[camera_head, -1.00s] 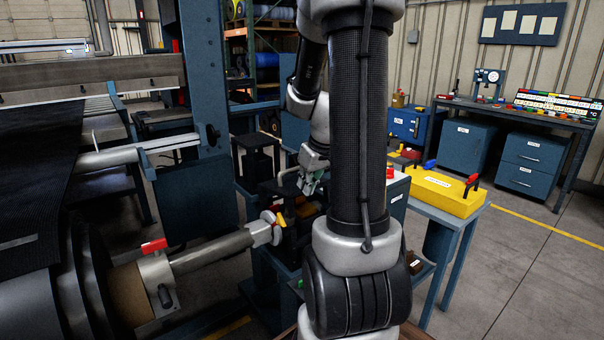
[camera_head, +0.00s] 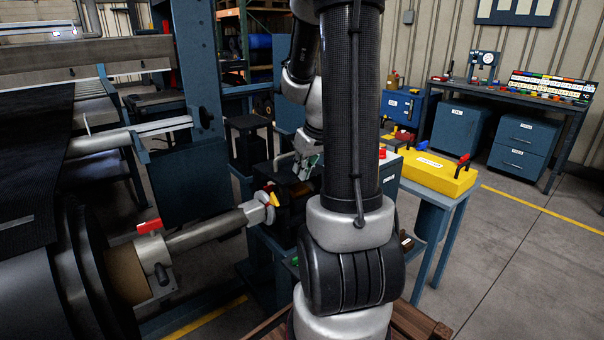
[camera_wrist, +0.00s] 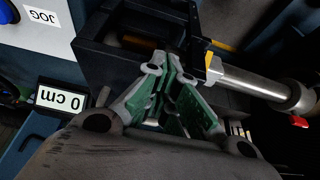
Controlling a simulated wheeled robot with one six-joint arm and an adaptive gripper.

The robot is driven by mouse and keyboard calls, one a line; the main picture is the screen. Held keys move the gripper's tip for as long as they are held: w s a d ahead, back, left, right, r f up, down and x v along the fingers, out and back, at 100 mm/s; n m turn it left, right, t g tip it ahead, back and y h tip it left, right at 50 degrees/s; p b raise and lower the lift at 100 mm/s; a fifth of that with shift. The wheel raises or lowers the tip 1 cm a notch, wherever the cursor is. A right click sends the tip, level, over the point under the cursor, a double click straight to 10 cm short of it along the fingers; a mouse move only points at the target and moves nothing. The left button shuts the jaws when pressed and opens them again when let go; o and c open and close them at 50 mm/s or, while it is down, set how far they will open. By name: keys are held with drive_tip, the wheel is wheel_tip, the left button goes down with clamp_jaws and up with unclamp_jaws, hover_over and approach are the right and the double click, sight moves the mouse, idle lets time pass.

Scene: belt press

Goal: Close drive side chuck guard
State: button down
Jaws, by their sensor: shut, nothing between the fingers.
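The bare shaft (camera_head: 205,232) of the roll ends at a silver collar (camera_head: 262,207) beside the dark chuck stand. A small yellow part (camera_head: 273,199) shows by the collar. In the wrist view, a black plate with a yellow edge, seemingly the chuck guard (camera_wrist: 196,35), stands up beside the shaft (camera_wrist: 250,82) and its dark housing (camera_wrist: 115,62). I cannot tell how far open it is. My gripper (camera_wrist: 172,72) is shut and empty, its green-padded fingertips close to the plate; contact is unclear. In the head view my gripper (camera_head: 305,168) is over the stand, partly behind my arm.
A box labelled JOG (camera_wrist: 40,17) and a "0 cm" sign (camera_wrist: 62,97) lie left in the wrist view. A blue upright (camera_head: 200,70) stands left of my arm. A yellow case (camera_head: 435,174) sits on a bench at right. The floor farther right is clear.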

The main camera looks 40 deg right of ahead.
drive_tip(key=s+v, duration=0.1)
drive_tip(key=v, duration=1.1)
drive_tip(key=shift+s+f, duration=0.25)
drive_tip(key=shift+s, duration=0.15)
drive_tip(key=shift+a, duration=0.1)
drive_tip(key=w+r+g, duration=0.2)
drive_tip(key=w+r, duration=0.1)
drive_tip(key=w, duration=0.4)
drive_tip(key=x, duration=1.2)
drive_tip(key=shift+s+d+f, duration=0.1)
drive_tip(key=shift+s+d, duration=0.2)
drive_tip(key=shift+s, duration=0.1)
drive_tip(key=shift+f, duration=0.75)
